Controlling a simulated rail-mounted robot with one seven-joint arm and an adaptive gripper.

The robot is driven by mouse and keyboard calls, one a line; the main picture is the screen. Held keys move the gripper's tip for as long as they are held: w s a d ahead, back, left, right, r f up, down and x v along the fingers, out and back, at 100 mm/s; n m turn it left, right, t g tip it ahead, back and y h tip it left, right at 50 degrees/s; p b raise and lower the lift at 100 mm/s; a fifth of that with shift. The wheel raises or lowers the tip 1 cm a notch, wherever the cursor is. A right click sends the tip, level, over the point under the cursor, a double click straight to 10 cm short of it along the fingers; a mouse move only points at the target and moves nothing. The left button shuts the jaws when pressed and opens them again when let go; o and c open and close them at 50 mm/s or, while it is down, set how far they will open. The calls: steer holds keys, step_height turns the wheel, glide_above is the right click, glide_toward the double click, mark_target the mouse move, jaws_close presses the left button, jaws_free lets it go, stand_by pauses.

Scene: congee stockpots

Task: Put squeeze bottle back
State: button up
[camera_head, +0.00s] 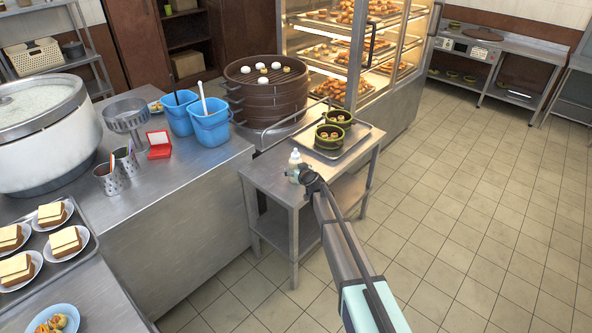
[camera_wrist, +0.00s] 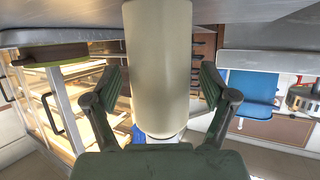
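The pale squeeze bottle (camera_head: 295,158) stands on the small steel side table, near its front left corner. In the wrist view the cream bottle body (camera_wrist: 158,70) fills the middle, between my two fingers. My gripper (camera_head: 299,172) is at the bottle, at the end of my arm reaching in from the lower right. In the wrist view my gripper (camera_wrist: 165,84) is open, with one finger on each side of the bottle. A narrow gap shows beside the right finger. The bottle's lower part is partly hidden by my gripper in the head view.
A tray (camera_head: 326,151) with two green pots (camera_head: 329,137) sits on the side table (camera_head: 269,176) behind the bottle. The tiled floor at right is clear.

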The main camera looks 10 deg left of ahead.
steer(key=shift+r, duration=0.15)
steer(key=shift+s+d+r, duration=0.1)
steer(key=shift+s, duration=0.1)
steer(key=b+v, duration=0.3)
steer(key=v, duration=0.9)
steer(key=s+d+f+m+g+h, duration=0.1)
steer(key=s+d+f+g, duration=0.25)
steer(key=s+f, duration=0.7)
steer(key=s+d+f+g+h, duration=0.1)
steer(key=s+d+f+g, duration=0.25)
steer(key=s+f, duration=0.7)
steer(key=s+d+f+m+g+h, duration=0.1)
steer(key=s+d+f+g, duration=0.3)
steer(key=s+f, duration=0.6)
steer(key=s+d+f+m+g+h, duration=0.1)
steer(key=s+d, duration=0.3)
steer(key=s, duration=0.8)
steer(key=s+d+f+m+g+h, duration=0.1)
steer(key=s+d+g, duration=0.3)
steer(key=s, duration=0.8)
steer(key=s+d+f+m+g+h, duration=0.1)
steer(key=s+d+g, duration=0.2)
steer(key=s, duration=0.9)
steer(key=shift+d+f, duration=0.4)
steer(key=shift+d, duration=0.15)
